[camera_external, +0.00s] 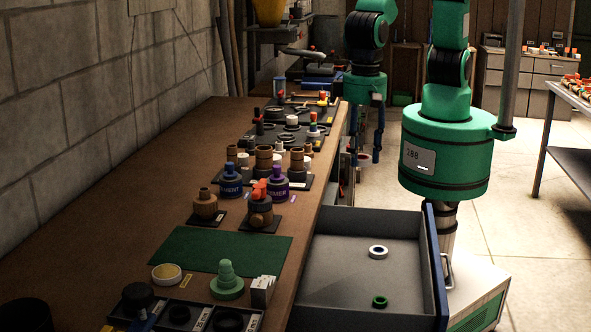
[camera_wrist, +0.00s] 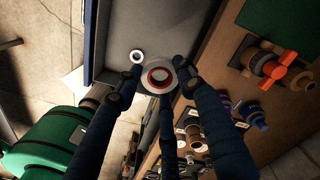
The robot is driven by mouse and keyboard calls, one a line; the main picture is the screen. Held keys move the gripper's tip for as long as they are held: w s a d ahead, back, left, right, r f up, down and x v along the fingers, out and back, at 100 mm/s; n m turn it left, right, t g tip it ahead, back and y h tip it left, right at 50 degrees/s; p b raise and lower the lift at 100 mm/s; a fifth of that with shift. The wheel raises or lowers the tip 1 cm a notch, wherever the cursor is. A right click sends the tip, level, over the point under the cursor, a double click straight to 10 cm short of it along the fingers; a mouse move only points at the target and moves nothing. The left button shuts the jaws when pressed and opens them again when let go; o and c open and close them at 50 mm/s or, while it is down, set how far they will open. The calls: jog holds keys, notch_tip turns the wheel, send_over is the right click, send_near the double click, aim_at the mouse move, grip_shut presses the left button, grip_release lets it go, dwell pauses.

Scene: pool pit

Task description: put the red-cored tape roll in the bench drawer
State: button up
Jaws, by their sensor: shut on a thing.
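The red-cored tape roll (camera_wrist: 150,87) is white with a red inner ring. In the wrist view it sits between the dark blue fingers of my gripper (camera_wrist: 157,86), which is shut on it. In the external view my gripper (camera_external: 366,158) hangs past the drawer's far end, beside the bench; the roll is small and partly hidden there. The bench drawer (camera_external: 335,265) is pulled open, with a grey floor and a blue front. It also shows at the top of the wrist view (camera_wrist: 165,27). The roll looks held above and outside the drawer's far side.
In the drawer lie a white roll with a dark blue core (camera_external: 378,252) and a green roll (camera_external: 380,301). Much of its floor is clear. The bench (camera_external: 130,180) holds bottles, fittings, a green mat (camera_external: 215,250) and a tray (camera_external: 190,312).

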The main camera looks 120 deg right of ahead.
jog(key=s+a+f+n, duration=0.1)
jog(key=s+a, duration=0.3)
send_over(373, 274)
notch_tip(373, 274, down, 18)
jog(key=shift+f, duration=0.75)
jog(key=shift+f+b, duration=0.5)
jog(key=shift+f, duration=2.65)
jog(key=shift+f+b, duration=0.35)
jog(key=shift+f, duration=1.5)
jog(key=shift+f, duration=0.15)
